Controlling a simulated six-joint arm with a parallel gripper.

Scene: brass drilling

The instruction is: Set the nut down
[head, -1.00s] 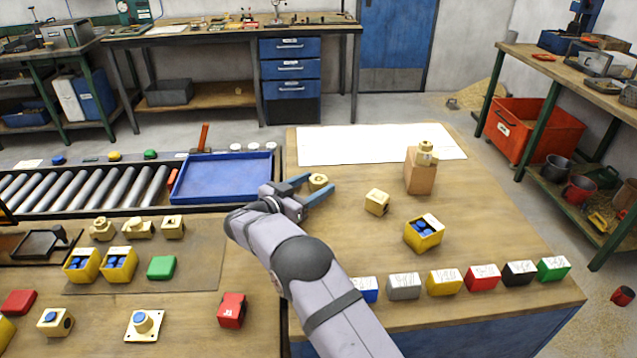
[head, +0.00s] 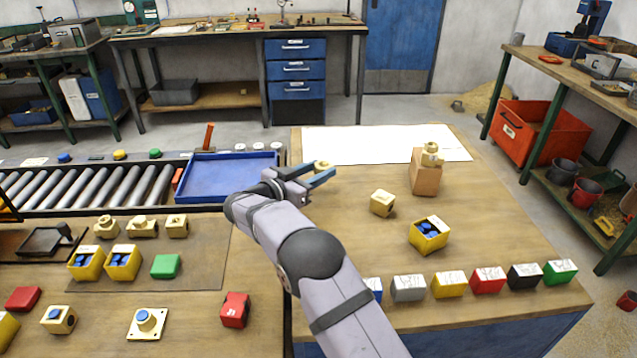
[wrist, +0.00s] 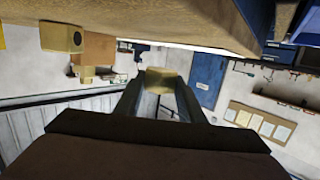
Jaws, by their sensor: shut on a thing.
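The nut is a small brass piece (head: 322,165) between the fingertips of my gripper (head: 318,174). My gripper is shut on it and holds it near the left side of the right-hand bench, just in front of the white sheet. In the wrist view the nut (wrist: 160,80) shows as a pale brass block between the two dark fingers. Whether it touches the bench cannot be told from the head view.
A brass block (head: 382,203) and a yellow box with blue contents (head: 428,235) stand to the right. A wooden block (head: 425,175) carries another brass part. The white sheet (head: 385,143) is bare, and a blue tray (head: 226,177) lies to the left.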

